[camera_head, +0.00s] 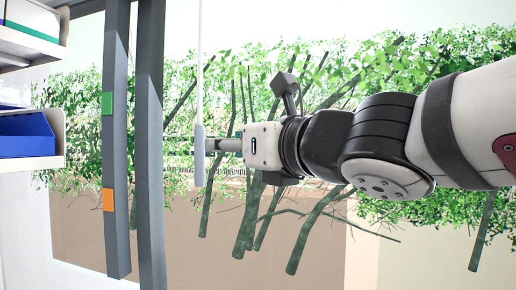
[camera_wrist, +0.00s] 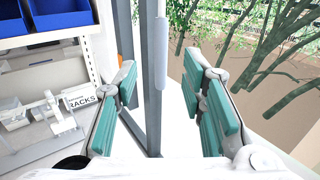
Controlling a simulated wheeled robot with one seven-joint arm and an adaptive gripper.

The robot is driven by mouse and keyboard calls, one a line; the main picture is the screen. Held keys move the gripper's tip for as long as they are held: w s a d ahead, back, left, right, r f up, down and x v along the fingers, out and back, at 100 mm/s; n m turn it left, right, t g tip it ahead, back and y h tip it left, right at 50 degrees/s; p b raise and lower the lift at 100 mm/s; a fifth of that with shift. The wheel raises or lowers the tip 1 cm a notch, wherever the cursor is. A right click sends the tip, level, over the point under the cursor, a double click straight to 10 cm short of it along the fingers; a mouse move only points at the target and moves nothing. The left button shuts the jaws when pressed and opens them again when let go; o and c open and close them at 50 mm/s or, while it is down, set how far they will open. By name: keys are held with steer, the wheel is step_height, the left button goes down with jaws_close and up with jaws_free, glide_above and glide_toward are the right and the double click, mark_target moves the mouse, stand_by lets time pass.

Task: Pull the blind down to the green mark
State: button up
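A thin white pull cord (camera_head: 200,60) hangs from above in the head view, with a long pale grey handle (camera_head: 199,155) at its lower end. The blind itself is not in view. The green mark (camera_head: 107,103) is on a grey window post, with an orange mark (camera_head: 109,199) below it. My gripper (camera_head: 208,145) points left at the handle, level with its upper part. In the wrist view my gripper (camera_wrist: 161,78) is open, its teal pads apart. The handle (camera_wrist: 161,55) shows upright between the fingertips, with no clear contact.
Two grey window posts (camera_head: 150,150) stand left of the cord. Shelves with blue bins (camera_head: 27,136) are at the left. The wrist view shows a worktop with a labelled box (camera_wrist: 78,98) and white equipment (camera_wrist: 58,115) at the lower left. Trees show outside.

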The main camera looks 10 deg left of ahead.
mark_target(202, 145)
steer(key=p+x, duration=0.1)
steer(key=x, duration=1.1)
steer(key=shift+w+a+p, duration=0.15)
steer(key=shift+w+p, duration=0.15)
jaws_close()
